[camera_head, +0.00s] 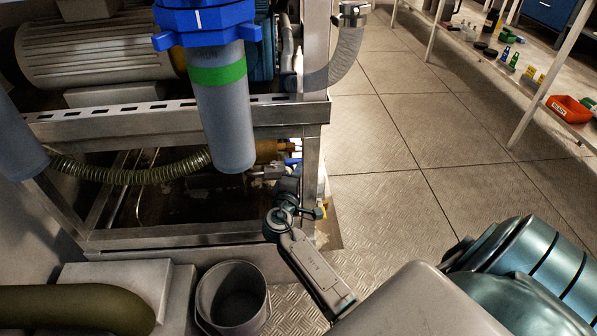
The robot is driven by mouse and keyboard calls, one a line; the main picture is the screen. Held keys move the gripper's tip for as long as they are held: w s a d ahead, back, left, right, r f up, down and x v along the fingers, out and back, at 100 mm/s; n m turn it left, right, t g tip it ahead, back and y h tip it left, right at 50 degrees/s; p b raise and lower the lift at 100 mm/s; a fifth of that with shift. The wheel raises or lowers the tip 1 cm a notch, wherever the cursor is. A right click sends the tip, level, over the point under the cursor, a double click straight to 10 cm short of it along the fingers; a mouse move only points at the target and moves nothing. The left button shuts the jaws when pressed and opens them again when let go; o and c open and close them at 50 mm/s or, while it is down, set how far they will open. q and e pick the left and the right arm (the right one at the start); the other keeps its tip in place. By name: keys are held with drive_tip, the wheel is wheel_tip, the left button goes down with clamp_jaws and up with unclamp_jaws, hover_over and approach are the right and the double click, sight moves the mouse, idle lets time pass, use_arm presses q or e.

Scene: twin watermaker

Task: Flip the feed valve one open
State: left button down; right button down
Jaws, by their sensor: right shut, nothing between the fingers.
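My right arm comes in from the lower right. Its gripper (287,196) is shut and empty, low at the front corner post of the metal frame. A valve with a blue handle (292,161) sits on pipework inside the frame, just above and beyond the gripper. I cannot tell which handle belongs to feed valve one, or whether the gripper touches either. The gripper and the post partly hide the fittings there. My left gripper is not in view.
A grey filter housing with a blue cap (205,18) and green band hangs in front of the frame rail (130,119). A ribbed hose (130,176) runs behind it. A grey bucket (233,296) stands below. Shelving with a red bin (570,109) is upper right; the tiled floor between is clear.

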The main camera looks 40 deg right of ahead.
drive_tip(key=p+v, duration=0.1)
drive_tip(key=v, duration=0.9)
drive_tip(key=shift+a, duration=0.25)
drive_tip(key=shift+s+f, duration=0.15)
